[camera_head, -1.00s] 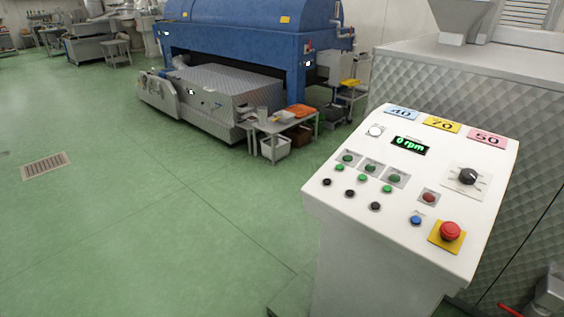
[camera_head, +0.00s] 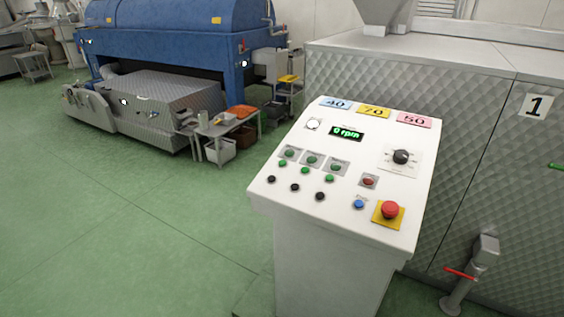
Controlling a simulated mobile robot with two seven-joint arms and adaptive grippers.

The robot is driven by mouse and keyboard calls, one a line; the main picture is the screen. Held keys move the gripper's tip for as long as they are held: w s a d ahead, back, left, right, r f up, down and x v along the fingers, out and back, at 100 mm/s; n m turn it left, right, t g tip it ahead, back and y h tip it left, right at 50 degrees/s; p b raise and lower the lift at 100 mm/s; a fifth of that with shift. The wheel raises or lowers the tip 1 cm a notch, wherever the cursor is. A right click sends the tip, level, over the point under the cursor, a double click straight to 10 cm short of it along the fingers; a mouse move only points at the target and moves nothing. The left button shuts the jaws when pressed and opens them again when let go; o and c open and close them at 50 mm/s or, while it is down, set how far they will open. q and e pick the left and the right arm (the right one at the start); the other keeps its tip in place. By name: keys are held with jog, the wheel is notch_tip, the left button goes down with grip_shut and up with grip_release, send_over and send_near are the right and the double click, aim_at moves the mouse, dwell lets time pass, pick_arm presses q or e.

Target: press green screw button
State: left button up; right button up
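A white control console (camera_head: 330,240) with a sloped panel stands right of centre. Three small green buttons sit in a slanting row: a left one (camera_head: 282,163), a middle one (camera_head: 305,170) and a right one (camera_head: 329,178). Above them are three dark green lamps (camera_head: 312,160) on grey plates. Below them is a row of black buttons (camera_head: 295,187). The labels on the plates are too small to read, so I cannot tell which green button is the screw one. The display (camera_head: 346,133) reads 0 rpm. Neither gripper is in view.
A red emergency knob (camera_head: 390,209) on yellow, a blue button (camera_head: 359,204), a red lamp (camera_head: 369,181) and a black dial (camera_head: 401,156) share the panel. A quilted metal machine (camera_head: 500,150) stands close behind. Green floor (camera_head: 130,235) is clear at left.

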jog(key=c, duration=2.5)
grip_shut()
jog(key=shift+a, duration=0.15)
